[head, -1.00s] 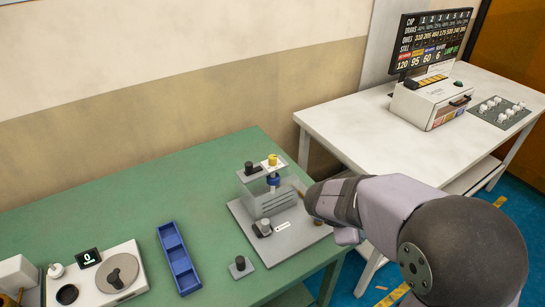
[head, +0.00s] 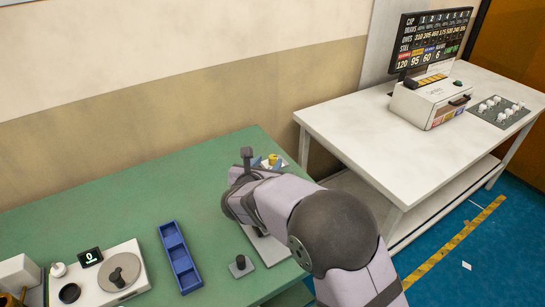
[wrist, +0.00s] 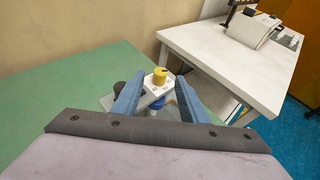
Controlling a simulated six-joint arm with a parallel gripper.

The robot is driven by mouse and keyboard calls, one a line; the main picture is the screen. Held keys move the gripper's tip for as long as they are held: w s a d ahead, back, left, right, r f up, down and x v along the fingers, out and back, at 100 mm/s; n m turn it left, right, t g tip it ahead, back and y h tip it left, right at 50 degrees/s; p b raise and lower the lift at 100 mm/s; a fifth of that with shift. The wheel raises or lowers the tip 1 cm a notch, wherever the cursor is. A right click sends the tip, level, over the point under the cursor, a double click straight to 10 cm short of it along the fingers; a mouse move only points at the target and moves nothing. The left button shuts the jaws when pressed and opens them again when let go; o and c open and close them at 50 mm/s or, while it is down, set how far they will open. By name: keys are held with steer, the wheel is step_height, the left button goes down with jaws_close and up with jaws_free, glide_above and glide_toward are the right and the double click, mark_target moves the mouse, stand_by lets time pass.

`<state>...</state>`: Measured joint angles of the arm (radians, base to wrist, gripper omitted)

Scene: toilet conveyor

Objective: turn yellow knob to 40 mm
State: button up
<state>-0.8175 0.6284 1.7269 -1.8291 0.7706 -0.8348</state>
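The yellow knob (head: 273,159) stands on top of the grey fixture at the right end of the green table, mostly hidden by my arm in the head view. In the wrist view the yellow knob (wrist: 160,76) sits on a pale plate (wrist: 155,94) with small dark marks too small to read. A blue part shows below the plate. My gripper (wrist: 157,89) is open, its two blue fingers on the left and right of the knob with gaps; I cannot tell whether the tips are level with it.
A blue divided tray (head: 180,258), a small black knob on a grey plate (head: 241,265) and a scale with a display (head: 97,273) are on the green table (head: 130,205). A white table (head: 345,135) with a screen (head: 431,42) stands at right.

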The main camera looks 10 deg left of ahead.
mark_target(272, 157)
steer(key=shift+p+x, duration=1.05)
steer(key=shift+x, duration=2.05)
jaws_close()
